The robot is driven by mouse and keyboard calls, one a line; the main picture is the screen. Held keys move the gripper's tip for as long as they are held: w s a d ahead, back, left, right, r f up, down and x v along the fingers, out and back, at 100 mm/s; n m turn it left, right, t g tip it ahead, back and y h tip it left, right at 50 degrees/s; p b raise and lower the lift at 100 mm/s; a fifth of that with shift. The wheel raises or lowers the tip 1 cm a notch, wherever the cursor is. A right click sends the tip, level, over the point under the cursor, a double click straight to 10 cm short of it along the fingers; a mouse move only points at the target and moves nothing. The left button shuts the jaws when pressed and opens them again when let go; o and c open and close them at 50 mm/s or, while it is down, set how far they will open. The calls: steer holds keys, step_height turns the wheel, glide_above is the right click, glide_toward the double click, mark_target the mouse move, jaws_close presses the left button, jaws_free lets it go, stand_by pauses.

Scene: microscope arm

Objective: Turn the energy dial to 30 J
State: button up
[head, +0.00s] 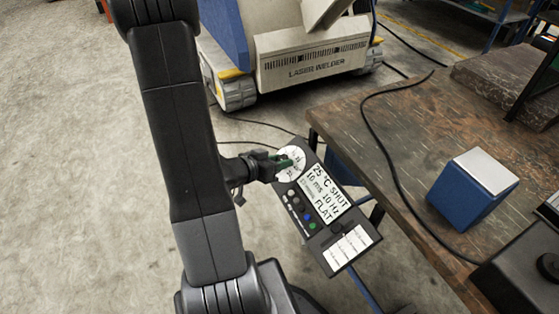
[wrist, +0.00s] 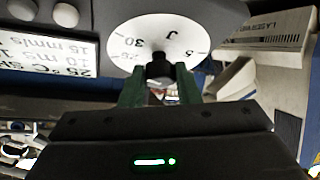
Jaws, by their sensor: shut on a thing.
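The energy dial shows as a white disc (wrist: 140,40) with black marks in the wrist view. I can read "30", "J" and "5" on it, and a mark near "25" partly hidden by my gripper. It also shows at the upper left of the control panel (head: 325,205) in the head view, as a white disc (head: 297,154). My gripper (wrist: 159,72) has its two green fingers on either side of the dial's black knob (wrist: 158,66) and is shut on it. In the head view my gripper (head: 283,161) reaches the dial from the left. The knob's pointer is not clear.
A wooden table (head: 440,130) with a blue box (head: 465,200) stands to the right. The laser welder (head: 315,60) stands behind. Open floor lies left.

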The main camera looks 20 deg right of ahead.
steer(key=shift+m, duration=0.5)
steer(key=o, duration=1)
steer(key=shift+a, duration=0.1)
steer(key=p+v, duration=0.3)
steer(key=v, duration=1)
steer(key=shift+a, duration=0.35)
steer(key=shift+w+d, duration=0.1)
steer(key=shift+d, duration=0.05)
steer(key=b+x, duration=0.3)
steer(key=x, duration=1)
steer(key=shift+d, duration=0.35)
